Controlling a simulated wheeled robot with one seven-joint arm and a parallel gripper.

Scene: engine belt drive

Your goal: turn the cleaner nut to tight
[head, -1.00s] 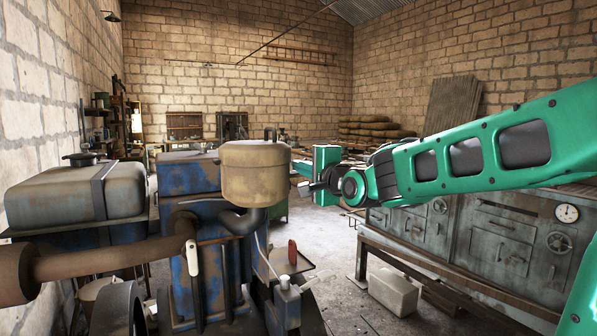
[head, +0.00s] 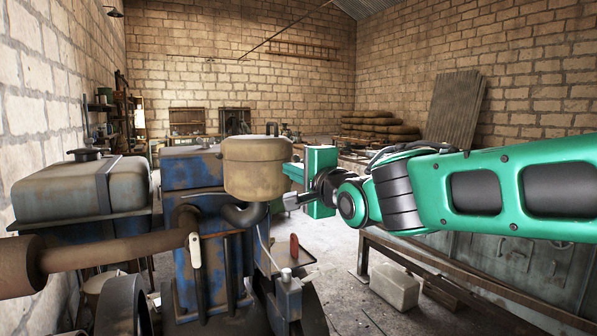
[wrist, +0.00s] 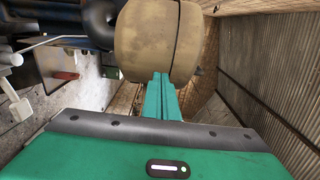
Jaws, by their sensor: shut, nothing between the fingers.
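The cleaner nut (head: 271,129) is a small dark upright piece on top of the tan, round air cleaner (head: 257,168) in the head view. My gripper (head: 291,172) is at the right side of the cleaner, lower than the nut, with its green fingers pointing left at it. In the wrist view the fingers (wrist: 161,80) are together with nothing between them, and their tips overlap the tan cleaner body (wrist: 158,38). I cannot tell whether they touch it. The nut cannot be made out in the wrist view.
The blue engine (head: 190,195) and a dark elbow pipe (head: 243,215) stand below and left of the cleaner. A rusty exhaust pipe (head: 110,255) crosses the left front. A red-handled lever (head: 293,248) is below my gripper. Space above the cleaner is clear.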

